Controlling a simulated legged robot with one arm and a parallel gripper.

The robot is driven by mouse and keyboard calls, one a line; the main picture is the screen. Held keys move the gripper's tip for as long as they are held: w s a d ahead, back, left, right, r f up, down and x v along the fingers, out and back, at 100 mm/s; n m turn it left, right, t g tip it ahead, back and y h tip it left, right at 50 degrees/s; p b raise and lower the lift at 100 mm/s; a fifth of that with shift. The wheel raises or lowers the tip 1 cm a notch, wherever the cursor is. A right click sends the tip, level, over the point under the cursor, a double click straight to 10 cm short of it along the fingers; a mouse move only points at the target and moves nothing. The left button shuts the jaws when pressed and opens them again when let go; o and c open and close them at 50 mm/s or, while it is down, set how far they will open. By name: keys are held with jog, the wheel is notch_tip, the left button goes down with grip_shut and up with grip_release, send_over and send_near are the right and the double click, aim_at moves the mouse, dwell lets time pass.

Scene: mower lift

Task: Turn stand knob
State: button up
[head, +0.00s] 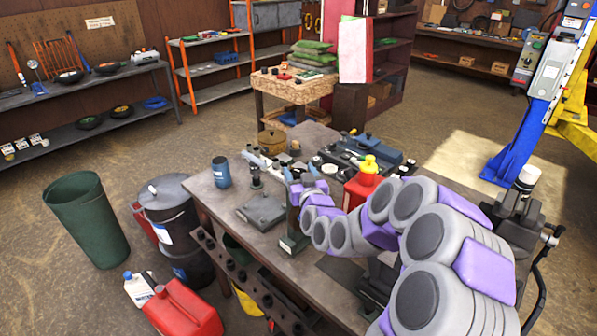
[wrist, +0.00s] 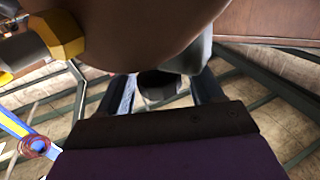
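In the head view, a dark upright stand (head: 293,215) with a grey-green foot rises from the workbench. My gripper (head: 300,178) is at its upper end, its two fingers spread apart. The knob cannot be made out in the head view. In the wrist view, my gripper (wrist: 164,92) has a finger on each side of a dark round end (wrist: 160,84), which may be the stand knob. Whether the fingers touch it cannot be told. A large brown rounded surface (wrist: 130,35) fills the top of the wrist view and hides what lies behind.
The workbench (head: 228,205) also holds a flat grey plate with a post (head: 262,207), a blue cup (head: 221,172) and a red bottle with a yellow top (head: 362,182). A red fuel can (head: 182,308) and bins stand on the floor to the left.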

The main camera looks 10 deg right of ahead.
jog(key=shift+w, duration=0.1)
jog(key=c, duration=1)
